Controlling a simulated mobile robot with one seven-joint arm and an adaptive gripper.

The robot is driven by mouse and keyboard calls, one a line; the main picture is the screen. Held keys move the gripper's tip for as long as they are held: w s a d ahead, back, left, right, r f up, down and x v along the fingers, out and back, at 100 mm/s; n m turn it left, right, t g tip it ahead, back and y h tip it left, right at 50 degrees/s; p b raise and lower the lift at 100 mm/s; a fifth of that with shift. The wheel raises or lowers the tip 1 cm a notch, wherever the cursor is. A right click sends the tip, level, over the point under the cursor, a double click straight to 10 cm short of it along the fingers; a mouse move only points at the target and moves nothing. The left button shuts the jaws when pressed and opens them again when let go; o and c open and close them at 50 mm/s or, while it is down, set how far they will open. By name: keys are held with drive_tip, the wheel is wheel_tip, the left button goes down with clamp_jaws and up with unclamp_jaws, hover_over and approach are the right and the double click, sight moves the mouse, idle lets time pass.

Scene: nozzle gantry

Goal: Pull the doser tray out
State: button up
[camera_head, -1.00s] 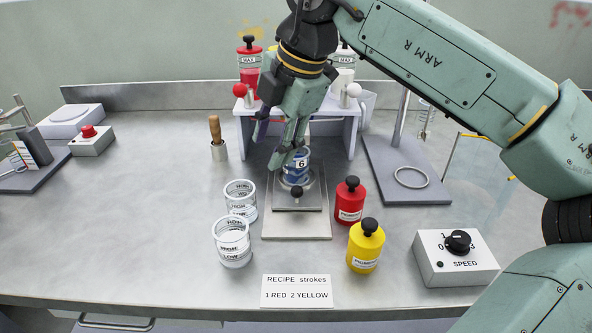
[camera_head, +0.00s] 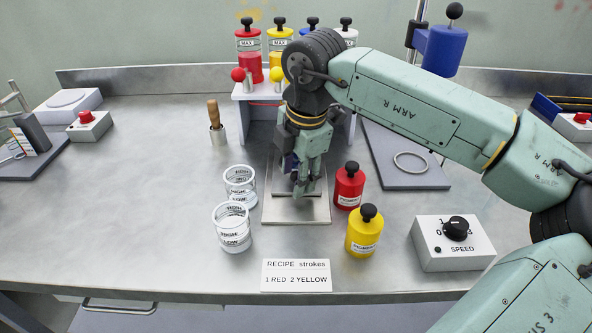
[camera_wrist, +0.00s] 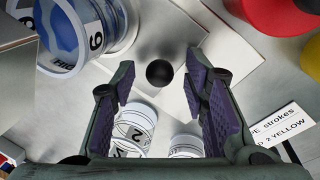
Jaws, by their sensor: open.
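The doser tray (camera_head: 282,205) is a grey metal plate under the white doser stand, lying on a wider pale base plate (camera_head: 268,216). Its black ball knob (camera_wrist: 159,74) shows in the wrist view, between and beyond my finger pads; in the head view my fingers hide it. My gripper (camera_head: 303,193) points down over the tray's front and is open (camera_wrist: 170,100), with no visible contact on the knob. A blue-filled jar marked 6 (camera_wrist: 75,30) stands on the tray behind the knob, mostly hidden by my gripper in the head view.
Two clear cups (camera_head: 233,228) stand left of the tray. A red bottle (camera_head: 349,187) and a yellow bottle (camera_head: 364,232) stand close on its right. A recipe card (camera_head: 296,276) lies in front; the bench between card and base plate is clear.

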drive_tip(key=shift+c, duration=0.2)
clamp_jaws()
idle(0.4)
idle(0.3)
